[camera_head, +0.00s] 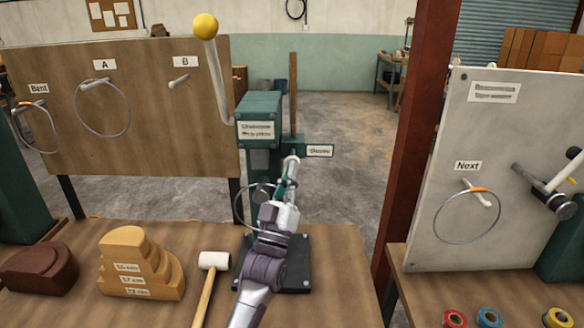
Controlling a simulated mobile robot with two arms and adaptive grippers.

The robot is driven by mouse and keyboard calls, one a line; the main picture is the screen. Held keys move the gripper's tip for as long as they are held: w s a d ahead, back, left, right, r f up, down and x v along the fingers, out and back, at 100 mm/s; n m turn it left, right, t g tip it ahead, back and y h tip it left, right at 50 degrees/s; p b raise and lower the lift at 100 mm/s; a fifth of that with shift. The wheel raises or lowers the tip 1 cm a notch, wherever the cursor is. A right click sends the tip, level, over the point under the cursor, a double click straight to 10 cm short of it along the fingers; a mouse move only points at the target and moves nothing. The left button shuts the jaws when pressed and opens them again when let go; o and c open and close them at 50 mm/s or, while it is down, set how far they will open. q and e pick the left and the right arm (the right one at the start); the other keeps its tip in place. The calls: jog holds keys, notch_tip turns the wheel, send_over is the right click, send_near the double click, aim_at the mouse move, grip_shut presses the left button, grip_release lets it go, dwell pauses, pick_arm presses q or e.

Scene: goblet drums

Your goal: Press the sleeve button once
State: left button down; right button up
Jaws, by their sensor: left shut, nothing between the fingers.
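The green press-like machine (258,133) stands on a dark base plate (297,276) at the back of the near table. A small sign (320,151), which seems to read "Sleeve", sticks out on its right side. My left gripper (291,162) is shut and empty, reaching up in front of the machine just left of that sign. I cannot make out the sleeve button itself; the gripper may hide it. I cannot tell whether the fingertips touch the machine. My right gripper is not in view.
A lever with a yellow ball (205,27) rises from the machine. A thin grey ring (237,211) shows beside my gripper. A mallet (214,262), stepped wooden block (140,263) and brown block (40,269) lie left. A white board (436,140) with a hoop stands right.

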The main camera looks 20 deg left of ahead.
pick_arm(q)
jog(key=shift+w+a, duration=0.1)
jog(key=shift+w, duration=0.15)
jog(key=shift+s, duration=0.1)
dwell(0.4)
jog(key=shift+s+d+p, duration=0.2)
jog(key=shift+s+p, duration=0.05)
jog(key=shift+s, duration=0.35)
jog(key=shift+s+d+p, duration=0.2)
jog(key=shift+s+p, duration=0.05)
jog(key=shift+s, duration=0.3)
jog(key=s+p, duration=0.1)
jog(key=s, duration=0.1)
jog(key=s+d+p, duration=0.1)
jog(key=s, duration=0.1)
jog(key=shift+s+d, duration=0.2)
jog(key=shift+s, duration=0.2)
jog(key=shift+f, duration=0.1)
